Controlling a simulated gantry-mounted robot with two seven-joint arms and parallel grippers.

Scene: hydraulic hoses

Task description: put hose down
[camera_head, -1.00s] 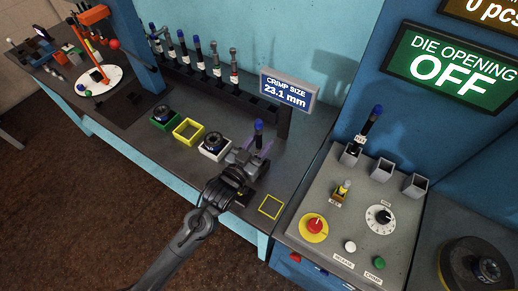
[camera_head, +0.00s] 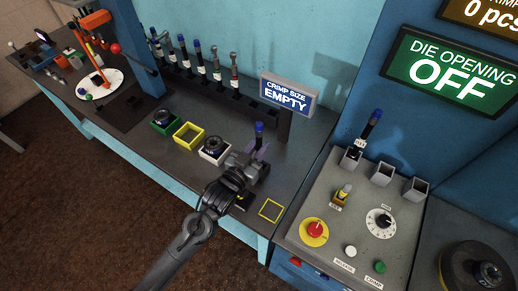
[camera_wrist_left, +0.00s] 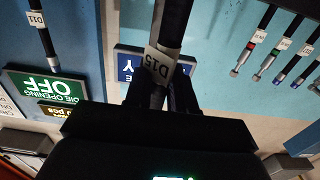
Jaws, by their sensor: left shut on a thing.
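My left gripper (camera_head: 257,151) is shut on a hose (camera_head: 259,131) with a blue end, beside the crimp size sign. In the left wrist view the held hose (camera_wrist_left: 172,28) is black with a white label that seems to read D15, and it runs up between the fingers. Its lower end is hidden by the gripper in the head view. The crimp size sign (camera_head: 287,94) reads EMPTY. My right gripper is not in view.
A rack (camera_head: 232,90) with several upright hoses stands along the back wall. Green (camera_head: 166,122), yellow (camera_head: 189,136) and white (camera_head: 214,150) trays sit left of the gripper. A yellow outlined square (camera_head: 271,209) is bare. The control panel (camera_head: 345,220) has grey holders, one with a hose (camera_head: 371,123).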

